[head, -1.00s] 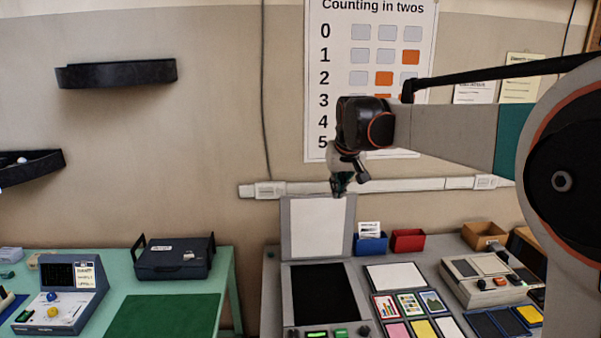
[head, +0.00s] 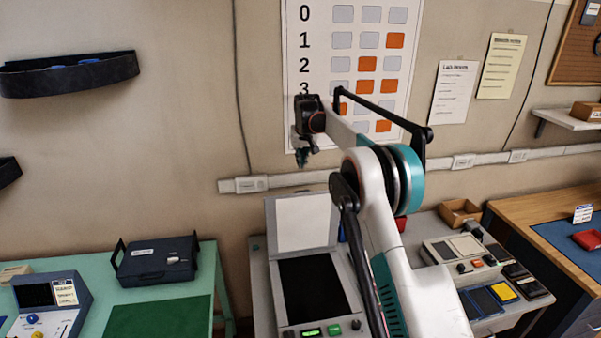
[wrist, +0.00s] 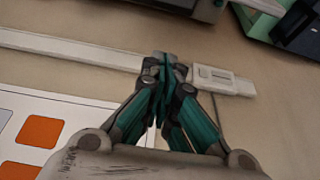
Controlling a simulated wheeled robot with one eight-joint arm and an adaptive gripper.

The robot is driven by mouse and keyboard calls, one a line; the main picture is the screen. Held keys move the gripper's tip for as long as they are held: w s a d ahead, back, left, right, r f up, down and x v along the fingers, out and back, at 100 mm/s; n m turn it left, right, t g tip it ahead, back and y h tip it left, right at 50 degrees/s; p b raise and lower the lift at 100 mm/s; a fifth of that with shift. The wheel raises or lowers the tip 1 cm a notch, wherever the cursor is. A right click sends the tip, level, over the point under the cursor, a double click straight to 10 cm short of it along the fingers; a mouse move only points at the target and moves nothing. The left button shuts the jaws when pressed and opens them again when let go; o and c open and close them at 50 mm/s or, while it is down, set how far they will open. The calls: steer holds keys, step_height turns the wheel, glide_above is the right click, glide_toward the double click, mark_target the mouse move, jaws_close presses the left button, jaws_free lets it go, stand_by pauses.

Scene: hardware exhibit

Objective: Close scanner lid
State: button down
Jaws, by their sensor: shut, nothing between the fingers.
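The scanner (head: 318,293) stands on the grey table with its dark glass bed showing. Its lid (head: 302,222) is raised upright at the back, pale panel facing forward. My gripper (head: 303,158) is in the air above the lid, in front of the wall, apart from the scanner. In the wrist view my gripper (wrist: 167,62) has its teal fingers together with nothing between them. Part of the scanner's right side is hidden behind my arm in the head view.
A green table (head: 205,262) with a dark case (head: 157,261) stands to the left. A grey device (head: 461,256) and a wooden box (head: 460,213) sit right of my arm. A wall rail (head: 300,180) runs behind the lid. The air left of my gripper is clear.

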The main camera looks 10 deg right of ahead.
step_height(320, 180, down, 9)
steer(key=p, duration=0.1)
steer(key=shift+s+f, duration=0.15)
steer(key=shift+s, duration=0.05)
stand_by(0.9)
stand_by(0.4)
